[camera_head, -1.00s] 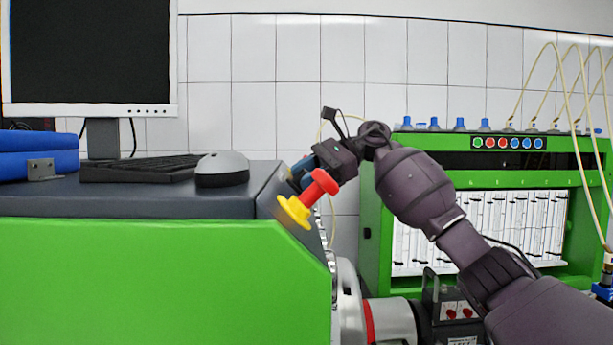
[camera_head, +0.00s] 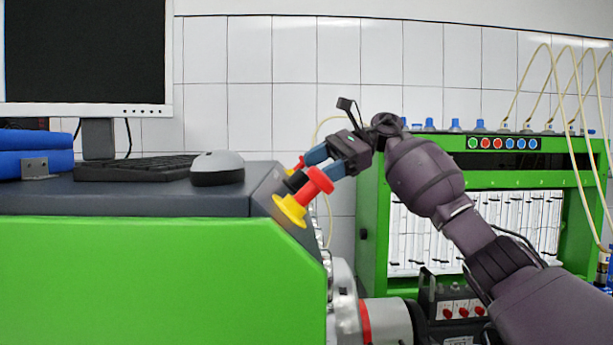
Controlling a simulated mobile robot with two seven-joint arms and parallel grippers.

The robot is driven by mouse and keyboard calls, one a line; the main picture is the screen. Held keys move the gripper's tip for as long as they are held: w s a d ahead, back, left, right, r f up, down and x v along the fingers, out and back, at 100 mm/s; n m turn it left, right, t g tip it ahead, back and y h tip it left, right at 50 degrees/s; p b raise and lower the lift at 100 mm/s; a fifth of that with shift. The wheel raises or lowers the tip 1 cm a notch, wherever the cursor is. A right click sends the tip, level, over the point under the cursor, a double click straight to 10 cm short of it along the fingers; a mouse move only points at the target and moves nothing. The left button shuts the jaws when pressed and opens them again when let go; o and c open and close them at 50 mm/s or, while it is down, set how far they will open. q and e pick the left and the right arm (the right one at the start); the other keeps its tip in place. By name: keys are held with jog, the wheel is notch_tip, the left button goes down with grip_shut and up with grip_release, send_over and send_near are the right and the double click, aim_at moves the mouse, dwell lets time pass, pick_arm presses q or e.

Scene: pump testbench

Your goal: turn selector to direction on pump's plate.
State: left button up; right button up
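A black selector knob (camera_head: 295,181) shows on the sloped end panel of the green-and-grey console, partly hidden behind a red emergency button (camera_head: 320,180) on a yellow base (camera_head: 289,210). My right gripper (camera_head: 318,164) has blue fingertips pointing down-left at this panel. The two fingers look spread apart, with nothing visible between them. They are just up and right of the knob; whether they touch it cannot be told. The pump's plate and its direction marks cannot be made out. My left gripper is not in view.
A second small red-and-yellow part (camera_head: 298,164) sits behind the knob. A mouse (camera_head: 217,168), keyboard (camera_head: 135,168) and monitor (camera_head: 85,55) stand on the console top. A green test bench (camera_head: 372,215) with thin hoses stands at the right, behind my arm.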

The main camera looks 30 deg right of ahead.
jog(key=v, duration=0.6)
jog(key=shift+d, duration=0.15)
dwell(0.4)
